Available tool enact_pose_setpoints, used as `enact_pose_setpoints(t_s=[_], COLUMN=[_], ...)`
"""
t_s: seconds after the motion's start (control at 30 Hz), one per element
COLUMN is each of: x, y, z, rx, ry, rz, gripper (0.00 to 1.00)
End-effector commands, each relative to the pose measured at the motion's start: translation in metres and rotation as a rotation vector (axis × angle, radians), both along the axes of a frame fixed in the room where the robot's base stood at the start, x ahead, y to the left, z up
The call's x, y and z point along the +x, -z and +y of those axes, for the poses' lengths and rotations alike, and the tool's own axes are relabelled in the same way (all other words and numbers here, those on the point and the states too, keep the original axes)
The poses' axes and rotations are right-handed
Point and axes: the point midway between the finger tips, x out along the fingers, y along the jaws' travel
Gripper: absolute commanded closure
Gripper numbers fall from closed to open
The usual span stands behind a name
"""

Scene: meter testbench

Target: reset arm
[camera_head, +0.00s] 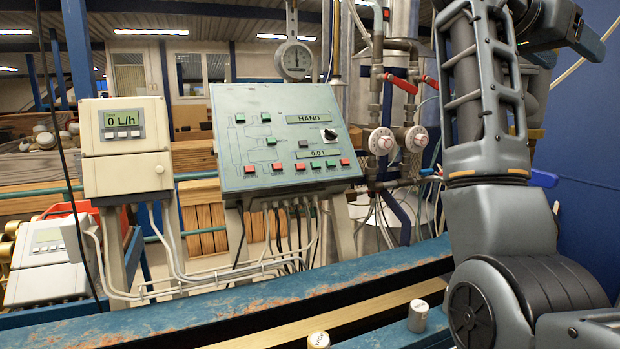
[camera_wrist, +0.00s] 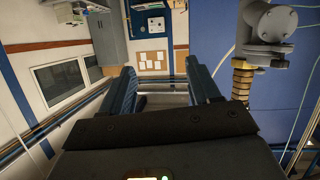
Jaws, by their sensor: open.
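My gripper (camera_wrist: 161,92) shows in the wrist view with its two fingers spread apart and nothing between them. Beyond it are a wall with windows and a pinned board. In the head view my arm rises along the right side, and its gripper end is not clearly visible there. The control panel (camera_head: 280,140) with red and green buttons stands in the middle, reading HAND and 0.0 L. A beige meter box (camera_head: 126,148) to its left reads 0 L/h. My arm is to the right of both and apart from them.
Pipes with red-handled valves and two round white dials (camera_head: 381,141) stand between the panel and my arm. A blue worn bench rail (camera_head: 230,306) runs along the front. In the wrist view, a grey pipe fitting with a brass part (camera_wrist: 242,80) is close right of my gripper.

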Motion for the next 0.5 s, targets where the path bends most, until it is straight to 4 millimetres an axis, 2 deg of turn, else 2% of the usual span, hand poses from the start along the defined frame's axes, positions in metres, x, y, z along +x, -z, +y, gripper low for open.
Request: enact_pose_setpoints(t_s=[0.17, 0.27, 0.5], x=[0.016, 0.026, 0.036], y=[0.050, 0.089, 0.205], z=[0.000, 0.002, 0.011], rx=[-0.055, -0.095, -0.191], ry=[-0.082, -0.150, -0.362], rz=[0.055, 0.095, 0.193], gripper=[0.39, 0.39, 0.39])
